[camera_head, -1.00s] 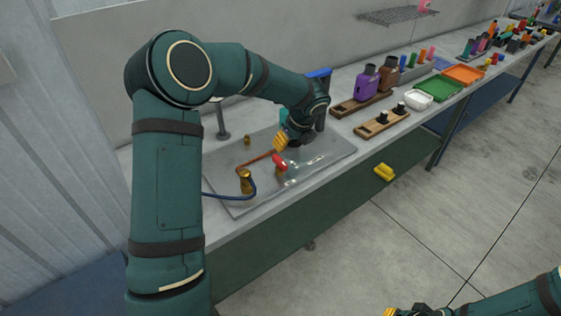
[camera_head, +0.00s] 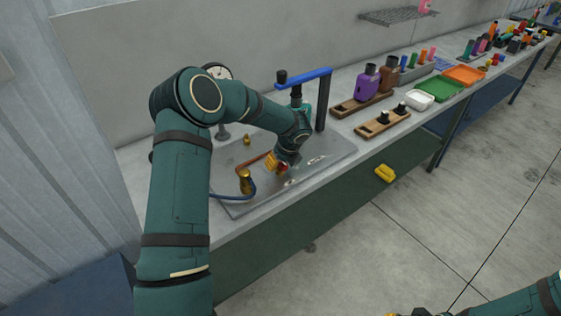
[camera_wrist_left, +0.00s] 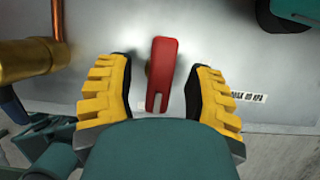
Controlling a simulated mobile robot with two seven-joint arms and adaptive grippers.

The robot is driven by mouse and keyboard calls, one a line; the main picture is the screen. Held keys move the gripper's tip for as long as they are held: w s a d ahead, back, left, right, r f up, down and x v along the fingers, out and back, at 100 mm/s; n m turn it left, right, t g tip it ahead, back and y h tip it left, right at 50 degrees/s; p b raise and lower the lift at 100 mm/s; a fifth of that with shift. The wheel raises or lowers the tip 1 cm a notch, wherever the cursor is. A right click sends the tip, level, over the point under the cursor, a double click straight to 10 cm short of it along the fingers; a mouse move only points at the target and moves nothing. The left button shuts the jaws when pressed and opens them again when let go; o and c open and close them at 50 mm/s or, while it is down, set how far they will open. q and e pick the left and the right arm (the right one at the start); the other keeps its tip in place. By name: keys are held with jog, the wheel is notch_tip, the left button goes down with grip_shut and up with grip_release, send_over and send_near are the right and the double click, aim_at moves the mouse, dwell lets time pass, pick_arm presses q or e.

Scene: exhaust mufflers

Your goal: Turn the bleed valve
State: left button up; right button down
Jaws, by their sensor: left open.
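The bleed valve's red handle (camera_wrist_left: 162,75) lies between the two yellow fingers of my left gripper (camera_wrist_left: 160,90) in the left wrist view. The fingers are open, with a gap on each side of the handle. In the head view my left gripper (camera_head: 277,164) is low over the metal plate (camera_head: 325,158) and hides most of the valve. A brass fitting with a copper pipe (camera_wrist_left: 30,58) is left of the gripper in the wrist view. My right gripper (camera_head: 408,312) is cut off at the bottom edge of the head view.
A dark post with a blue bar (camera_head: 305,78) stands behind my left gripper. A gauge (camera_head: 217,71) is partly behind my arm. A blue hose (camera_head: 232,197) runs by the brass fitting (camera_head: 245,181). Bottles and trays (camera_head: 440,87) fill the bench farther right.

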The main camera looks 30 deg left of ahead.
pick_arm(q)
jog(key=shift+c, duration=0.4)
grip_shut()
jog(key=n+g, duration=0.1)
jog(key=n, duration=0.2)
jog(key=shift+d+n+g, duration=0.1)
jog(key=shift+n+g, duration=0.2)
jog(key=shift+n, duration=0.1)
jog(key=n+g+p, duration=0.1)
jog(key=n+g, duration=0.1)
jog(key=n, duration=0.3)
jog(key=shift+w+n, duration=0.1)
jog(key=shift+n, duration=0.2)
jog(key=n, duration=0.2)
jog(key=n+g+h, duration=0.1)
jog(key=n, duration=0.1)
jog(key=shift+f+g, duration=0.1)
jog(key=shift+g, duration=0.2)
jog(key=shift+n+g+h, duration=0.4)
jog(key=shift+n+h, duration=0.3)
jog(key=shift+n, duration=1.4)
